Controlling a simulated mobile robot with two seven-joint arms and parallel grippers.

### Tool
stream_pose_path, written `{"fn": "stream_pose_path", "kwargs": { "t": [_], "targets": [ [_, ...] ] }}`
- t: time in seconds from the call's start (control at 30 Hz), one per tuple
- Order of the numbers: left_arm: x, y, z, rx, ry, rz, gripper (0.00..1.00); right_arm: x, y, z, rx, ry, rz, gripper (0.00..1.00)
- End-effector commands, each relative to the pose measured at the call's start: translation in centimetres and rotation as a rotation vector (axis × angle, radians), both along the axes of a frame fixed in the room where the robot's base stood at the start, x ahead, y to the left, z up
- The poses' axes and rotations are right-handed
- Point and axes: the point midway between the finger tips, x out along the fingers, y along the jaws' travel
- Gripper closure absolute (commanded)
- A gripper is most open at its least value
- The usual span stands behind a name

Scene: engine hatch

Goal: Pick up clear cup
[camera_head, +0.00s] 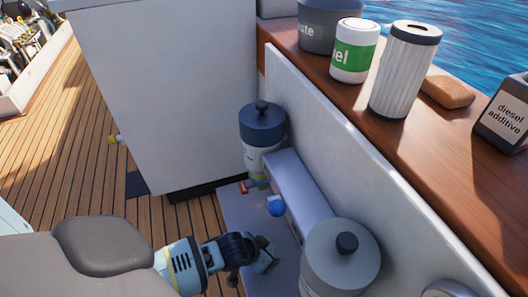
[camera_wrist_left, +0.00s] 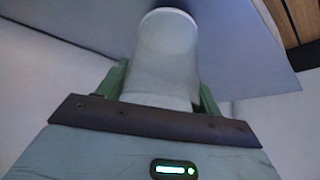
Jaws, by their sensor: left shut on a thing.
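My left gripper (camera_head: 262,256) is low in the hatch in the head view, beside the grey ledge. In the left wrist view, a pale, cloudy see-through cup (camera_wrist_left: 166,60) stands between the green fingers of the left gripper (camera_wrist_left: 162,92). The fingers are shut on its sides near its closer end. The cup's round far end faces away from the wrist, against a grey surface. In the head view I cannot clearly make out the cup at the gripper. My right gripper is not in view.
A dark-topped filter housing (camera_head: 262,127), a blue knob (camera_head: 276,207) and a grey canister (camera_head: 341,257) crowd the hatch. The wooden counter (camera_head: 440,190) holds a green-labelled canister (camera_head: 354,52), a pleated filter (camera_head: 403,72), a sponge (camera_head: 448,92) and a diesel additive container (camera_head: 505,115).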

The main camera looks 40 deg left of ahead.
Motion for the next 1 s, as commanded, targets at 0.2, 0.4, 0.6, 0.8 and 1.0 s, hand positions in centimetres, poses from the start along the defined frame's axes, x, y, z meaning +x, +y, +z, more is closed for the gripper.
{"fn": "stream_pose_path", "kwargs": {
  "t": [0.2,0.4,0.6,0.8,1.0],
  "targets": [
    [-0.9,0.6,2.7,0.002,0.002,0.000,0.58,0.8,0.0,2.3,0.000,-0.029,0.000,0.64],
    [-5.2,3.1,3.2,0.002,0.002,0.000,0.58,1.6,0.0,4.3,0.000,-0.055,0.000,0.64],
    [-9.5,5.5,3.5,0.002,0.001,0.000,0.58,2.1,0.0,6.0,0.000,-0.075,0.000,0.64],
    [-12.3,7.2,3.7,0.000,0.000,0.000,0.58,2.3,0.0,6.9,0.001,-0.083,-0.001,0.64],
    [-13.6,8.0,3.8,0.000,-0.001,0.000,0.58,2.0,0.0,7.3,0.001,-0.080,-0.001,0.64]
  ]
}}
